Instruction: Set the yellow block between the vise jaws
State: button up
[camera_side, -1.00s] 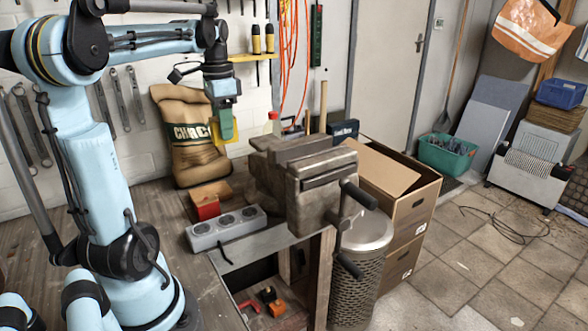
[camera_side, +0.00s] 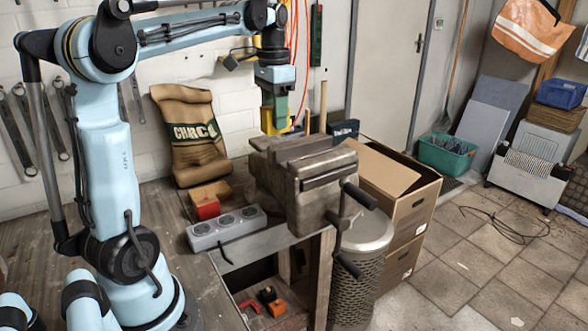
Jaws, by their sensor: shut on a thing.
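My gripper (camera_side: 275,112) hangs from the arm in front of the back wall, above the far side of the vise. It is shut on the yellow block (camera_side: 266,122), which is mostly hidden behind a green finger; only its yellow edges show. The grey-brown metal vise (camera_side: 318,188) stands at the bench corner, its crank handle towards the camera. The block appears higher than the vise jaws (camera_side: 298,146) and apart from them; how far behind them it is cannot be told exactly.
A charcoal sack (camera_side: 190,140) leans on the wall to the left. An open cardboard box (camera_side: 410,210) and a metal bin (camera_side: 362,260) stand to the right.

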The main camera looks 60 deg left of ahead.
jog(key=w+d, duration=0.5)
jog(key=d, duration=0.2)
jog(key=shift+w+a+f, duration=0.15)
jog(key=shift+f, duration=2.5)
jog(key=o, duration=0.7)
jog(key=shift+c, duration=0.6)
jog(key=shift+o, duration=1)
jog(key=shift+w+r, duration=0.1)
jog(key=shift+r, duration=0.65)
notch_tip(320, 180, up, 7)
jog(key=shift+f, duration=0.2)
